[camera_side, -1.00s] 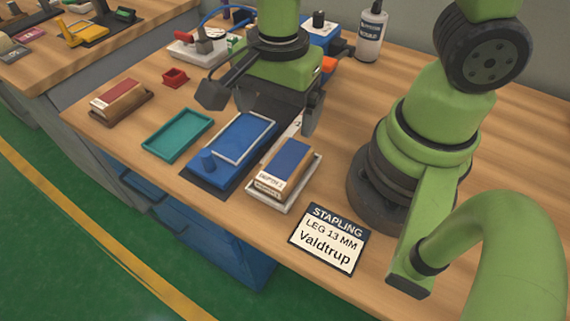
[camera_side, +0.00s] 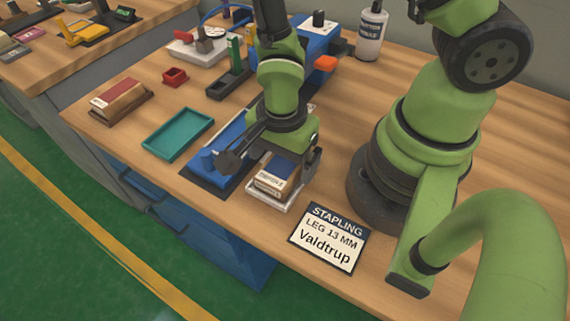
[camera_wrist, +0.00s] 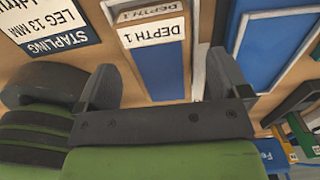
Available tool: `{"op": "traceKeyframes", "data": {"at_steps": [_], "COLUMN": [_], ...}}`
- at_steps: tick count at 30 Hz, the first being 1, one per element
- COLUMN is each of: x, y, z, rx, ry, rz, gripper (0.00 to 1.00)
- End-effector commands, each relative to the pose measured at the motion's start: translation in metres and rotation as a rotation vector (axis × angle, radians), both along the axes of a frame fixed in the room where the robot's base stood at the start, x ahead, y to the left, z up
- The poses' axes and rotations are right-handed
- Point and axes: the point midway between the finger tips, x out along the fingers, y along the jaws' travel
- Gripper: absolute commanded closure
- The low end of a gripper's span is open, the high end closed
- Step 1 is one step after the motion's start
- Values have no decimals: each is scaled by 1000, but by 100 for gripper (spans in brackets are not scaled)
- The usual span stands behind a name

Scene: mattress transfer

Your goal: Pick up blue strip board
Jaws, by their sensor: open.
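A wooden block with a blue strip on top and a white "DEPTH 1" label, which I take for the blue strip board (camera_side: 272,184), sits in a shallow white tray (camera_side: 288,204). My gripper (camera_side: 272,162) is over it, pointing down, with its fingers spread. In the wrist view the board's blue strip (camera_wrist: 164,78) lies between the two open fingertips (camera_wrist: 164,84), and its label end faces the top of the picture. The gripper body hides the far part of the board. I cannot tell how far the fingertips are above the tray.
A blue fixture (camera_side: 203,166) on a dark base lies left of the board. A teal tray (camera_side: 176,136) and a red-topped block (camera_side: 121,99) stand further left. A "STAPLING" card (camera_side: 327,238) lies in front on the right. Power supplies and a bottle (camera_side: 371,33) stand at the back.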

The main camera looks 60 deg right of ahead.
Motion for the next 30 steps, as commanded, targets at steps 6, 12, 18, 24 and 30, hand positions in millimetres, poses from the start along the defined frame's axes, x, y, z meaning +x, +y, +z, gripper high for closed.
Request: {"op": "traceKeyframes", "data": {"at_steps": [6, 12, 18, 24, 30], "x": [0, 0, 0, 0, 0], "y": [0, 0, 0, 0, 0], "z": [-12, -12, -12, -12, -9], "rx": [0, 1, 1, 1, 1], "ry": [1, 0, 0, 0, -1], "rz": [0, 0, 1, 1, 1], "gripper": [6, 6, 52, 63, 63]}}
